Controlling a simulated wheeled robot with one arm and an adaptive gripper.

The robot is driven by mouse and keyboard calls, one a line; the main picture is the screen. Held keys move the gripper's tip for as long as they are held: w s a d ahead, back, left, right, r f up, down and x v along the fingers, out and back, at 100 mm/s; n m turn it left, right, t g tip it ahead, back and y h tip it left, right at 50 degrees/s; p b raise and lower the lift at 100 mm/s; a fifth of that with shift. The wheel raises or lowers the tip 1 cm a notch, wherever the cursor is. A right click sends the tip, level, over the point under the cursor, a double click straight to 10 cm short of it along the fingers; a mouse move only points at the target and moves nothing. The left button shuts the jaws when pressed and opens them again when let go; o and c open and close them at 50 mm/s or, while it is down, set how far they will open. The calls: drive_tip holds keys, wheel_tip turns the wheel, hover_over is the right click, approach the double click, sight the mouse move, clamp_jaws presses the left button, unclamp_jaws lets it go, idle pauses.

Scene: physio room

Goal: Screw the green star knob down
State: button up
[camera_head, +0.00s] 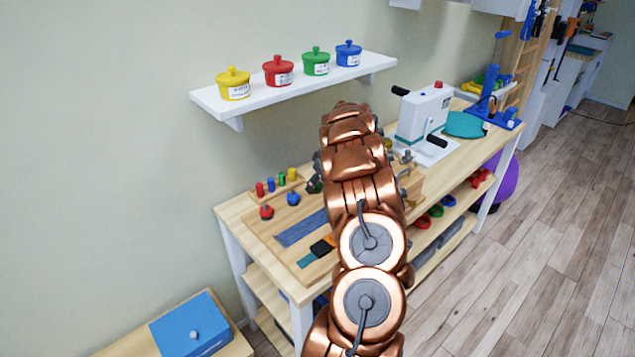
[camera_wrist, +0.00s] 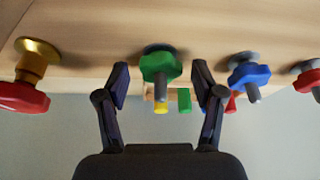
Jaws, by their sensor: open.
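In the wrist view the green star knob (camera_wrist: 160,66) sits on a dark round base against the wooden board (camera_wrist: 95,22). A grey stud end pokes out of it. My gripper (camera_wrist: 161,80) is open, with one dark finger on each side of the knob and a visible gap on both sides. It holds nothing.
A blue star knob (camera_wrist: 248,75) and a red one (camera_wrist: 308,82) stand to the right in the wrist view; a red knob on a brass collar (camera_wrist: 24,94) stands left. Coloured pegs (camera_head: 271,185) stand behind. A shelf with lidded pots (camera_head: 316,62) hangs above. A white crank machine (camera_head: 424,112) stands right.

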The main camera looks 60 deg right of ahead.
drive_tip(key=shift+c, duration=0.4)
drive_tip(key=c, duration=1.1)
drive_tip(key=shift+a+f+m+b, duration=0.15)
drive_tip(key=shift+f+m+b, duration=0.15)
drive_tip(key=shift+b, duration=0.65)
